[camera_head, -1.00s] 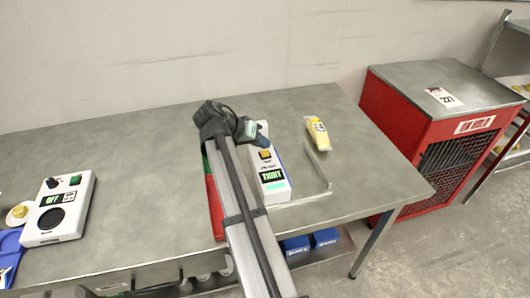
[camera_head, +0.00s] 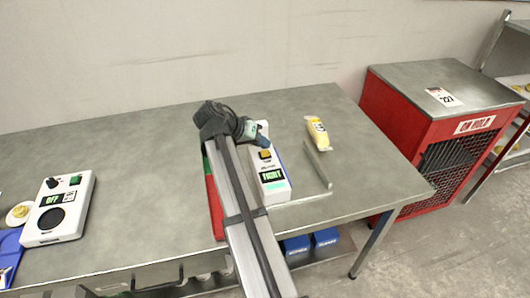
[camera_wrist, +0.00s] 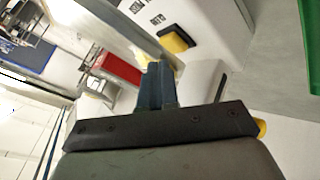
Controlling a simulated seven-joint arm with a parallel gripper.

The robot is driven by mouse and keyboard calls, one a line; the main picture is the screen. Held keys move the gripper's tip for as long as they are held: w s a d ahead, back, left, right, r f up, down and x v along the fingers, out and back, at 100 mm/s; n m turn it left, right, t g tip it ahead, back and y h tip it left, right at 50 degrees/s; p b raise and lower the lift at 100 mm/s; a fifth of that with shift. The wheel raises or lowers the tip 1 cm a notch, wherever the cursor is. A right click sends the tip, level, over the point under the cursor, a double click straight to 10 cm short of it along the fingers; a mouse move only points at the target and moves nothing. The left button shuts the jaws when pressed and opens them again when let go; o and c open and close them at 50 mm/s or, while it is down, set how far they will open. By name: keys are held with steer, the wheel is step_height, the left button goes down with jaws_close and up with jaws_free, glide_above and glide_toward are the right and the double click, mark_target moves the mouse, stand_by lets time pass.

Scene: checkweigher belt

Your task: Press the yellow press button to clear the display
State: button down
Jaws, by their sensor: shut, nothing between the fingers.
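The yellow press button (camera_head: 265,155) sits on a white control box (camera_head: 275,192) near the right end of the table. Below it is a dark display (camera_head: 272,176) with lit green-white lettering, too small to read surely. My gripper (camera_head: 262,139) is just behind the button, above the far part of the box. In the wrist view my gripper (camera_wrist: 157,85) shows two blue fingers together and empty. The yellow button (camera_wrist: 177,40) on its black base is beyond and right of the fingertips, apart from them in the picture. Whether the fingers touch the box cannot be told.
A yellow-and-white pack (camera_head: 317,133) and a thin grey strip (camera_head: 318,165) lie to the right. A second white box (camera_head: 58,208) with a display reading OFF stands at the left. A red cabinet (camera_head: 440,125) stands beyond the table's right edge. The table's middle left is clear.

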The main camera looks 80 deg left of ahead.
mark_target(262, 153)
steer(key=shift+f, duration=0.2)
steer(key=shift+f, duration=0.25)
steer(key=shift+f, duration=0.45)
stand_by(0.8)
steer(key=shift+r, duration=0.9)
steer(key=shift+r, duration=0.1)
steer(key=shift+r, duration=2.4)
